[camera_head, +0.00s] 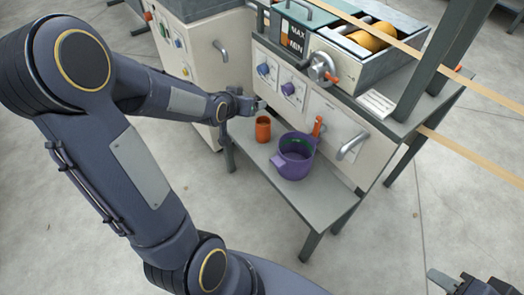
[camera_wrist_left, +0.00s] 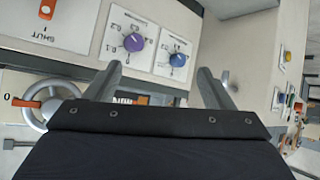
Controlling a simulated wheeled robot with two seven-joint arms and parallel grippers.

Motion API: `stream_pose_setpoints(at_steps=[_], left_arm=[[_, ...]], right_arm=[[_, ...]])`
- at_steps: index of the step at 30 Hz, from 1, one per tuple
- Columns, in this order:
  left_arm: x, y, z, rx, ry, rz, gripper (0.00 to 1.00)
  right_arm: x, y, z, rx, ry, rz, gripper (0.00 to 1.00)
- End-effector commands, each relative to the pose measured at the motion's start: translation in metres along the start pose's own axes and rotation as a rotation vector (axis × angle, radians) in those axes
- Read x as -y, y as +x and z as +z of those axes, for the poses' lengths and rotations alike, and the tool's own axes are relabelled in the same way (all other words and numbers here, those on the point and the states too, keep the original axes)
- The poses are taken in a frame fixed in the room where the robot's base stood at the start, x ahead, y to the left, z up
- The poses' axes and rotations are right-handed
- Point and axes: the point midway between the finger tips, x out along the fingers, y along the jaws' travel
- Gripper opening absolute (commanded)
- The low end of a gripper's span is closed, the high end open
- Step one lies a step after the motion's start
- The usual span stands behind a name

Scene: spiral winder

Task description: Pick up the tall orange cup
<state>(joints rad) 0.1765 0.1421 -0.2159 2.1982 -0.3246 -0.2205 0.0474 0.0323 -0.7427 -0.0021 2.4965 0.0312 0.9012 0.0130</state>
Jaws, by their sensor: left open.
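The tall orange cup (camera_head: 263,129) stands upright on the low grey shelf table (camera_head: 318,197) in the head view. My left gripper (camera_head: 258,104) is beside the machine front, just above and behind the cup in the picture, apart from it. In the left wrist view its two fingers (camera_wrist_left: 160,85) are spread with nothing between them; behind them is the machine panel. I do not make out the cup in that view. My right gripper (camera_head: 462,284) is at the bottom right edge of the head view, partly cut off, far from the cup.
The machine panel with purple and blue knobs (camera_head: 288,89) rises behind. A metal handle (camera_head: 352,146) and a crank wheel (camera_head: 321,68) stick out. Floor is open in front.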

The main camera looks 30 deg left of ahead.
Motion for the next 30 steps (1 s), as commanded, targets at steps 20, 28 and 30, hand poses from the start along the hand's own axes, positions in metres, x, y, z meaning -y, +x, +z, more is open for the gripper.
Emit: stream_pose_setpoints(at_steps=[20,28,30], left_arm=[[0.04,0.218,0.154,-0.239,0.17,0.048,0.76],[0.035,0.251,0.147,-0.239,0.17,0.049,0.76],[0.033,0.262,0.145,-0.239,0.17,0.048,0.76]], right_arm=[[-0.064,0.141,0.071,-0.001,0.0,0.0,0.34],[-0.07,0.153,0.077,-0.001,0.0,0.0,0.34],[-0.072,0.158,0.08,0.0,0.0,0.0,0.34]])
